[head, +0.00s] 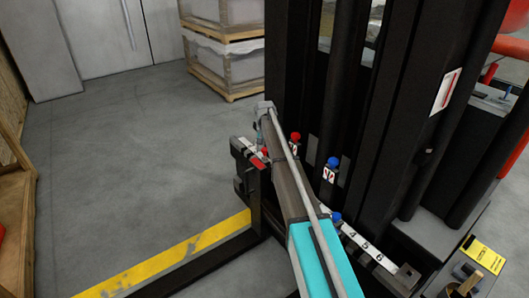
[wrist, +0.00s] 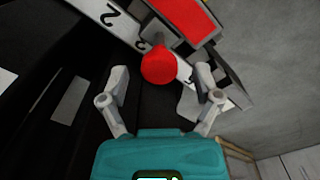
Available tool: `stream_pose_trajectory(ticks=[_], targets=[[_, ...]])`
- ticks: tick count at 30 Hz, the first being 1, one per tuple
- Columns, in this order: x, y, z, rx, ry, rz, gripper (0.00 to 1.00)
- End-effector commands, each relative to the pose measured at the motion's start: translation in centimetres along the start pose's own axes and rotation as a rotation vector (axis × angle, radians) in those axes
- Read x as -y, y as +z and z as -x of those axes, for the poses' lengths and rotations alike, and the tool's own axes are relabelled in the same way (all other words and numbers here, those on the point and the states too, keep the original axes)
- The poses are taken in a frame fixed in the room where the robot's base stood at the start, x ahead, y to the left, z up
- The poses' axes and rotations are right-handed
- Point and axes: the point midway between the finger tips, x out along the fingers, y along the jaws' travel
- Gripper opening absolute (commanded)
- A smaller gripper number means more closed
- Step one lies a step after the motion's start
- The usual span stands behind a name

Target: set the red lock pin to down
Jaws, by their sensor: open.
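In the wrist view a round red knob (wrist: 158,65) shows between the fingertips of my open gripper (wrist: 163,73). In the head view one red knob (head: 265,153) is low by the black bracket, beside my arm. A second red knob (head: 295,137) stands higher, above a small white sign with red marks. My arm reaches up across the view, and its far end covers part of this area. I cannot tell the pin's height from these frames.
A blue knob (head: 333,162) stands above a similar sign, and another blue knob (head: 336,217) is by the numbered strip (head: 365,246). Black columns (head: 387,110) rise close on the right. A yellow floor line (head: 165,262) and open grey floor lie left.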

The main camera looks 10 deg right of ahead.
Motion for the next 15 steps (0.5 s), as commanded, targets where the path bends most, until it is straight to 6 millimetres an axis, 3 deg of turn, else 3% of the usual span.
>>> stream_pose_trajectory(ticks=[14, 15], targets=[[0.0, 0.0, -0.47, 0.0, 0.0, 0.0, 0.82], [0.0, 0.0, -0.47, 0.0, 0.0, 0.0, 0.78]])
